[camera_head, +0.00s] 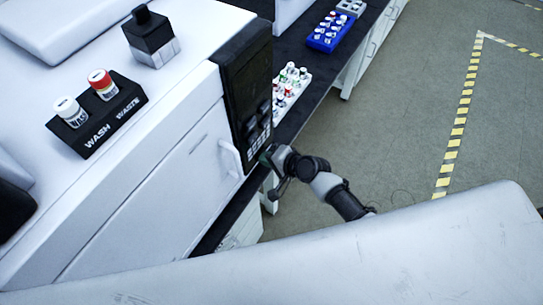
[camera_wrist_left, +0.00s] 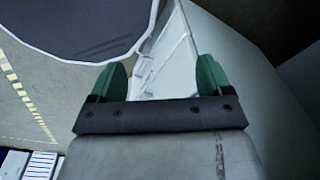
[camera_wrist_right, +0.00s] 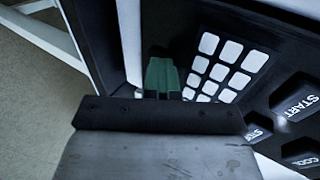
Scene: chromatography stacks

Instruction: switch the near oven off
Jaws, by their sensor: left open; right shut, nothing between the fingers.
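The near oven (camera_head: 150,185) is a large white box with a door handle (camera_head: 231,158) and a black control panel (camera_head: 247,85) on its right side. In the right wrist view the panel has a white keypad (camera_wrist_right: 228,60), a START button (camera_wrist_right: 300,100) and a smaller dark button (camera_wrist_right: 258,128) whose label is partly cut off. My right gripper (camera_head: 268,157) is shut and empty, its green fingertips (camera_wrist_right: 162,72) close to the keypad's left edge; I cannot tell whether they touch. My left gripper (camera_wrist_left: 163,78) is open and empty, away from the panel, and out of the head view.
A white vial rack (camera_head: 290,90) and a blue rack (camera_head: 328,32) sit on the dark bench beyond. Open floor (camera_head: 400,110) lies to the right.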

